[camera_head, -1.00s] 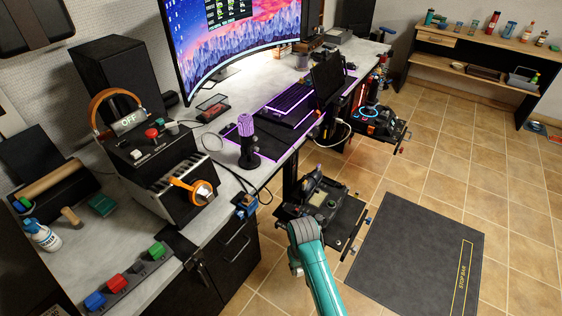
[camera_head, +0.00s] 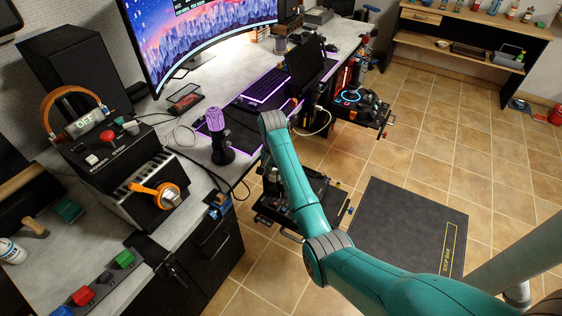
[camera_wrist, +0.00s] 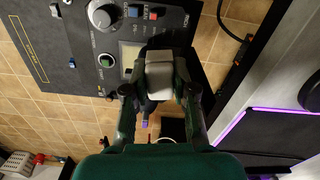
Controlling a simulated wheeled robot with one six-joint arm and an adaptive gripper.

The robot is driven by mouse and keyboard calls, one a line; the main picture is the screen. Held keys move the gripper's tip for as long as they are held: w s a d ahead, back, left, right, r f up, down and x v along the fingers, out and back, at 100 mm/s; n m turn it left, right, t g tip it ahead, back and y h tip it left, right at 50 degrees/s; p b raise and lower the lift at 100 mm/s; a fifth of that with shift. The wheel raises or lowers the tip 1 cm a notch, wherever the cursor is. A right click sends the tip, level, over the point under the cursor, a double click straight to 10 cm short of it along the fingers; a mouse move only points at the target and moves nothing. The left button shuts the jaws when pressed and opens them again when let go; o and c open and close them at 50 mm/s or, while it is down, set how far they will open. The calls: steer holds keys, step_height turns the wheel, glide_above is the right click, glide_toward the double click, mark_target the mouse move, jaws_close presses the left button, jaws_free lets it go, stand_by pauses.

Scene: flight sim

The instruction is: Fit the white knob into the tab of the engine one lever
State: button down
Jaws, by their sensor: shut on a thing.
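In the wrist view my gripper (camera_wrist: 160,92) is shut on a pale grey-white block, the white knob (camera_wrist: 160,72), held between its two fingers. Beyond it is a dark control panel (camera_wrist: 85,40) with a large grey dial, a green round button, a small screen and red and blue switches. The knob covers part of this panel, and I cannot tell whether it touches anything. The engine one lever and its tab cannot be made out. In the head view the teal arm hides my gripper and part of the dark control unit (camera_head: 322,190) beside the desk.
A second control unit (camera_head: 355,108) stands farther back. A dark mat (camera_head: 400,220) lies on open tiled floor.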

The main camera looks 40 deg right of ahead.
steer(key=d, duration=0.1)
steer(key=d+r+m, duration=0.1)
steer(key=d, duration=0.1)
steer(key=d+r+m, duration=0.1)
steer(key=shift+w+d+r, duration=0.25)
steer(key=shift+w, duration=0.05)
steer(key=shift+f, duration=3.4)
steer(key=shift+f, duration=0.15)
steer(key=c, duration=0.9)
jaws_free()
steer(key=shift+o, duration=0.2)
